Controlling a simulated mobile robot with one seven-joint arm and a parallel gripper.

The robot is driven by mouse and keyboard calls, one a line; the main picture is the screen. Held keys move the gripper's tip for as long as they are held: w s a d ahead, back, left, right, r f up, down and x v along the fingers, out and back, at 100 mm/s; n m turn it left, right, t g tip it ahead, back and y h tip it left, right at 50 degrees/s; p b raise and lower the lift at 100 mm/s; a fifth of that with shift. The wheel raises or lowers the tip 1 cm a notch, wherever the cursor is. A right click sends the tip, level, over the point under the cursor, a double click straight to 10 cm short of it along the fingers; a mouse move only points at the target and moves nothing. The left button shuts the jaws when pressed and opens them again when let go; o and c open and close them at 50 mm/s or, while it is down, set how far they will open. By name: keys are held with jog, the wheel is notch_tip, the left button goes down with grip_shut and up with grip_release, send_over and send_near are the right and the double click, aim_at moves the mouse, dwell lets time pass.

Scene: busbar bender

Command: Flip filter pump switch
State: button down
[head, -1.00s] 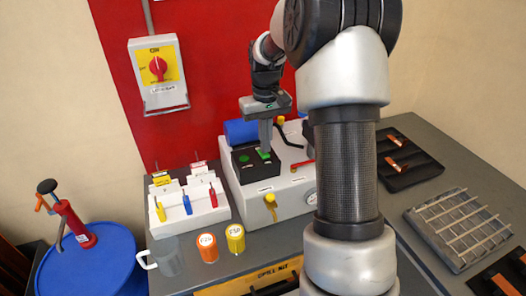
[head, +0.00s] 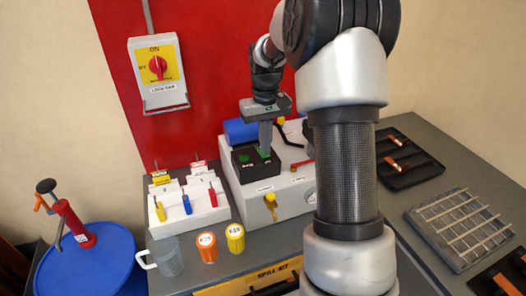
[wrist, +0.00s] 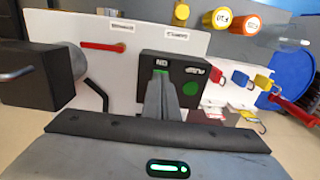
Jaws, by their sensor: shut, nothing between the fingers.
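The black pump switch box (head: 243,171) sits on top of the white-grey filter unit (head: 283,196). It carries a round green lamp or button (wrist: 190,88) and a green-lit switch (wrist: 161,72) under an "ON" label, which reads upside down in the wrist view. My gripper (head: 265,150) is shut and empty, pointing down with its fingertips at the switch. In the wrist view, the closed fingers (wrist: 161,84) cover part of the switch. I cannot tell whether they touch it.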

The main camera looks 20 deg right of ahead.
jog(key=shift+f, duration=0.4)
jog(key=shift+r+p, duration=2.55)
jog(key=shift+r, duration=1)
